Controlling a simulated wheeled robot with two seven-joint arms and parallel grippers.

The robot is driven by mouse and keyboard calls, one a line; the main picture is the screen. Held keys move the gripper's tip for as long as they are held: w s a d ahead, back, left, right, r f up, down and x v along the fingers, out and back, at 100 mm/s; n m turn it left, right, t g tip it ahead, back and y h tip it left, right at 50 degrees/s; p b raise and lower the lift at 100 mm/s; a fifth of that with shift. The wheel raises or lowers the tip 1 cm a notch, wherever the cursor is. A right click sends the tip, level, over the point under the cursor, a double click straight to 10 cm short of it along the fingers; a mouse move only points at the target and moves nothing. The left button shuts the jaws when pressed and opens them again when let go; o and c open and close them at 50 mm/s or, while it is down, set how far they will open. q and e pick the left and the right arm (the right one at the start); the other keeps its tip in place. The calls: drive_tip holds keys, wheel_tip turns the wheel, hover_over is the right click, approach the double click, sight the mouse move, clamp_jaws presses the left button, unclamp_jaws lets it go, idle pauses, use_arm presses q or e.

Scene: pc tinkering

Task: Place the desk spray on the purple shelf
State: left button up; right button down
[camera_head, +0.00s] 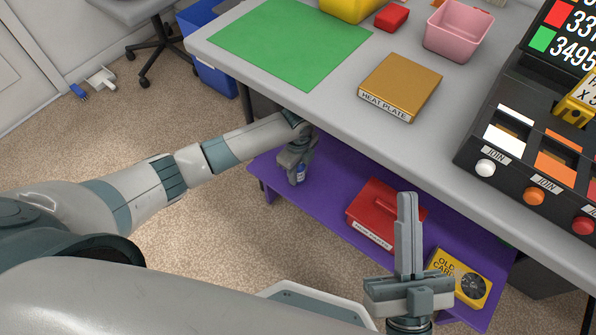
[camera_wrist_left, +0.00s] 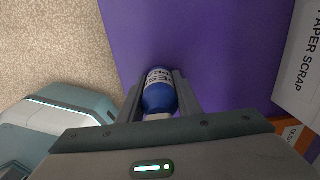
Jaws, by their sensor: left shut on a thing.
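The desk spray (camera_wrist_left: 159,92) is a small blue bottle with a white label and a pale top, seen in the left wrist view between the fingers of my left gripper (camera_wrist_left: 159,90). In the head view the spray (camera_head: 300,173) shows at my left gripper (camera_head: 298,172), over the left end of the purple shelf (camera_head: 325,206) under the table. My left gripper is shut on it. Whether the bottle's base touches the shelf I cannot tell. My right gripper (camera_head: 408,225) points up in front of the shelf, its fingers together with nothing visible between them.
A red box (camera_head: 378,207) and a yellow box labelled old card (camera_head: 462,277) stand on the shelf. The grey tabletop (camera_head: 330,100) overhangs the shelf's back. A heat plate (camera_head: 400,84), a green mat (camera_head: 290,40) and a black machine (camera_head: 490,125) are above. The shelf is clear left of the red box.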

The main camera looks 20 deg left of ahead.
use_arm(q)
drive_tip(key=o, duration=1.1)
drive_tip(key=shift+f, duration=0.1)
drive_tip(key=shift+r, duration=0.5)
wheel_tip(320, 180, up, 6)
drive_tip(key=shift+f+p, duration=0.1)
drive_tip(key=shift+p, duration=0.95)
drive_tip(key=shift+r, duration=0.5)
use_arm(e)
drive_tip(key=w+f+g+h, duration=0.2)
drive_tip(key=w+f+g, duration=0.2)
drive_tip(key=f, duration=0.3)
drive_tip(key=shift+f+g, duration=0.3)
drive_tip(key=shift+g, duration=0.1)
